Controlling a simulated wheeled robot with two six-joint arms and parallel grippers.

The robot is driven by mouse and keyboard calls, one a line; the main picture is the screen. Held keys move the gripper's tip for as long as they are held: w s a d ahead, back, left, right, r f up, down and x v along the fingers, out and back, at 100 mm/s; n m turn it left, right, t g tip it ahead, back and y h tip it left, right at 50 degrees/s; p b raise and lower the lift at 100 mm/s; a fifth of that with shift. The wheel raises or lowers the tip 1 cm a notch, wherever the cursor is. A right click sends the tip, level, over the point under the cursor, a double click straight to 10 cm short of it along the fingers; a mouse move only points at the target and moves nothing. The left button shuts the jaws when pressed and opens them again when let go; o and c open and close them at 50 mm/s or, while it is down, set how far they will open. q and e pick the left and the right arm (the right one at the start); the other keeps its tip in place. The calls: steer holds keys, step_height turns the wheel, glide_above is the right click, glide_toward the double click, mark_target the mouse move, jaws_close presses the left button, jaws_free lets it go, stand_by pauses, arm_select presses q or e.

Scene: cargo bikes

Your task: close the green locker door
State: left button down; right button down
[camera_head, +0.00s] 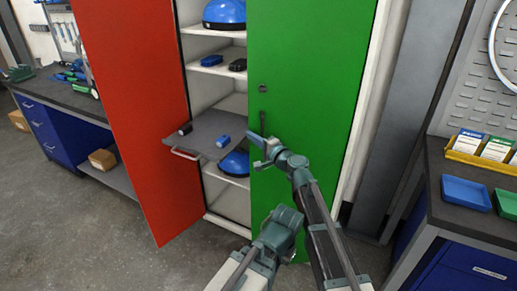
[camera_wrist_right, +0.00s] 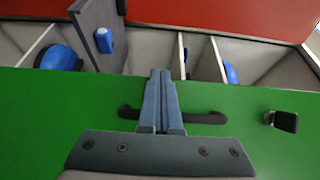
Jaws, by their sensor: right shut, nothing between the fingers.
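The green locker door (camera_head: 305,75) covers the right half of the tall locker. It looks close to in line with the locker front, but I cannot tell whether a small gap remains. My right gripper (camera_head: 258,140) is shut and empty at the lower end of this handle. In the right wrist view the shut fingers (camera_wrist_right: 160,80) cross in front of the handle (camera_wrist_right: 205,118), tips near the door edge. I cannot tell whether they touch. My left gripper is not in view.
The red door (camera_head: 130,100) stands open at left. A grey pull-out tray (camera_head: 205,145) sticks out of the open half, beside the green door's edge. Blue helmets (camera_head: 225,13) are on shelves. Workbenches stand left (camera_head: 50,95) and right (camera_head: 450,205). The floor at lower left is clear.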

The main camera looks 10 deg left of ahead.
steer(key=w+a, duration=0.2)
steer(key=w, duration=1.4)
steer(key=shift+w+a, duration=0.25)
steer(key=shift+w, duration=0.15)
